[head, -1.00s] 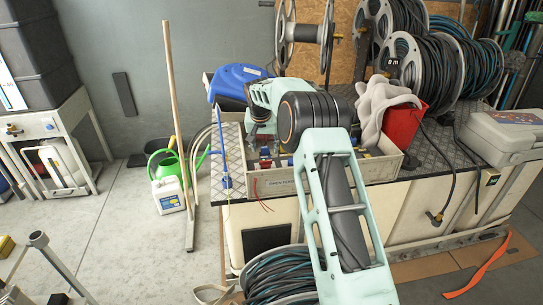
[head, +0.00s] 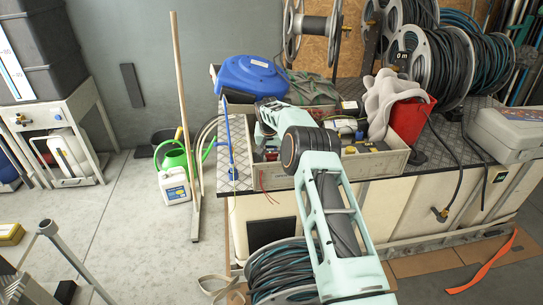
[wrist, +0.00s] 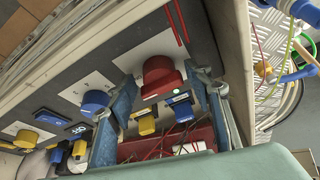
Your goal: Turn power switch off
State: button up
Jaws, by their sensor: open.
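In the wrist view a red knob (wrist: 160,78) sits on a white plate on a dark panel. I cannot read which control is the power switch. My gripper (wrist: 164,84) is open, with its fingers on either side of the red knob; I cannot tell whether they touch it. A yellow switch (wrist: 145,122) and a blue switch (wrist: 180,108) show nearer. In the head view my gripper is mostly hidden inside the open crate (head: 290,179) on the bench.
Red wires (wrist: 181,22) hang close to the fingers. A blue tool case (head: 252,77) stands behind the crate, and a red container (head: 409,117) with a pale glove (head: 388,100) is at its right. Cable reels (head: 436,62) stand at the back right.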

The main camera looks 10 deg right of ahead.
jog(key=shift+c, duration=0.7)
jog(key=c, duration=0.8)
jog(key=shift+n, duration=0.3)
jog(key=n, duration=0.1)
jog(key=n+y+b, duration=0.2)
jog(key=n, duration=0.1)
jog(key=shift+d+f, duration=0.15)
jog(key=shift+d, duration=0.1)
jog(key=n+y, duration=0.1)
jog(key=n, duration=0.3)
jog(key=shift+w+d, duration=0.1)
jog(key=shift+w, duration=0.05)
jog(key=shift+n+y, duration=0.4)
jog(key=shift+n, duration=0.1)
jog(key=shift+n+g, duration=0.4)
jog(key=shift+n, duration=0.1)
